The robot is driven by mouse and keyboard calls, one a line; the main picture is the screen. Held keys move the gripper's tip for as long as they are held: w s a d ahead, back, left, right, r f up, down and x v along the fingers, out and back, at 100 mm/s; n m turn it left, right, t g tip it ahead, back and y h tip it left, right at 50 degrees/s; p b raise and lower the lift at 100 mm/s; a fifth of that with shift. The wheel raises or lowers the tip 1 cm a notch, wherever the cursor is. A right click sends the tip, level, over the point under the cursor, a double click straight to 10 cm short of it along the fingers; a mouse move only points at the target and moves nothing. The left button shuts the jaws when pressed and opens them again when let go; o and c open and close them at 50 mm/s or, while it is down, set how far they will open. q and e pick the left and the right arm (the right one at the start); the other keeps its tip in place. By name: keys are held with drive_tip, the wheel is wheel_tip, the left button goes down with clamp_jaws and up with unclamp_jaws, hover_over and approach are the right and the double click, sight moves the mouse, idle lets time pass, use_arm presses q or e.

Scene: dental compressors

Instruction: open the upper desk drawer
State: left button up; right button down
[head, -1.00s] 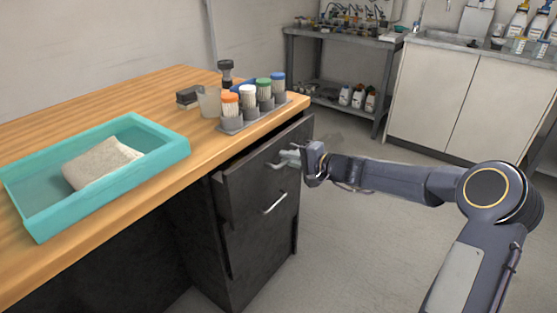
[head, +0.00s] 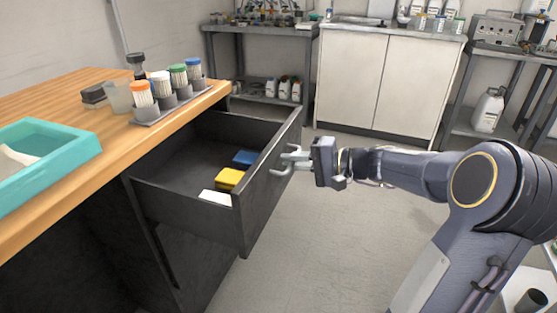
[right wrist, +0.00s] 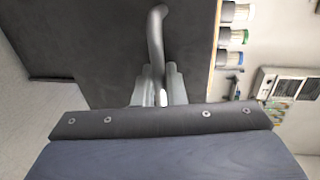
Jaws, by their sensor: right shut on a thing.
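The upper desk drawer (head: 190,208) is dark and pulled well out from under the wooden desktop in the head view. Inside lie a yellow item (head: 229,178), a blue item (head: 244,158) and a white item (head: 215,197). My right gripper (head: 291,162) is shut on the drawer handle (head: 280,171) at the drawer's front. In the right wrist view the grey handle (right wrist: 156,35) runs down between the two fingers (right wrist: 159,88), against the dark drawer front (right wrist: 95,45). My left gripper is not in view.
On the wooden desk (head: 85,165) stand a teal tray (head: 75,165), a clear cup (head: 118,97) and a rack (head: 165,108) of colour-capped containers. White cabinets (head: 375,85) and a metal shelf (head: 265,70) stand at the back. Floor right of the drawer is open.

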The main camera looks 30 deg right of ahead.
drive_tip(key=shift+s+d, duration=0.15)
drive_tip(key=shift+s, duration=0.15)
drive_tip(key=c, duration=1.6)
unclamp_jaws()
drive_tip(key=shift+c, duration=0.2)
drive_tip(key=shift+d, duration=0.1)
drive_tip(key=p+v, duration=0.2)
drive_tip(key=v, duration=0.5)
drive_tip(key=shift+s+d, duration=0.2)
drive_tip(key=shift+s, duration=0.1)
drive_tip(key=shift+a, duration=0.1)
